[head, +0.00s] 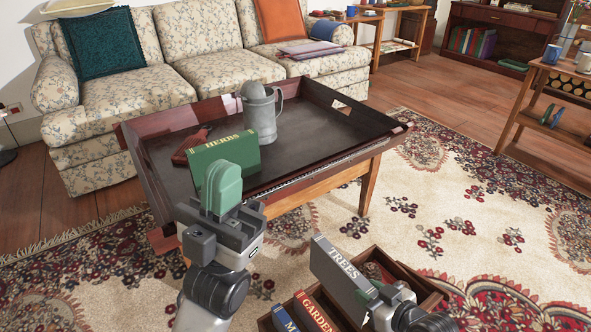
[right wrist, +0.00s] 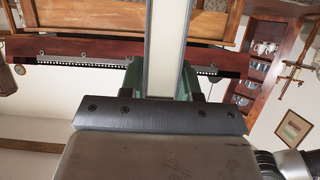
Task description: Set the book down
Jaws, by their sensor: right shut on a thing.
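A grey book labelled TREES (head: 338,272) is held in my right gripper (head: 378,288), spine up, above a wooden crate (head: 432,298). In the right wrist view the book (right wrist: 166,45) sits between the green fingers (right wrist: 165,82). A green book labelled HERBS (head: 232,153) stands spine up at the near left of the dark tray table (head: 310,125). My left gripper (head: 221,187) is in front of that book and covers part of it. Its fingers overlap in the picture, so their gap and any contact with the book are unclear.
Books labelled GARDEN (head: 314,312) and M, partly cut off (head: 285,320), are in or at the crate. A grey pitcher (head: 261,112) and a dark red object (head: 190,146) are on the tray table. A floral sofa (head: 215,50) stands behind. The tray's right part is bare.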

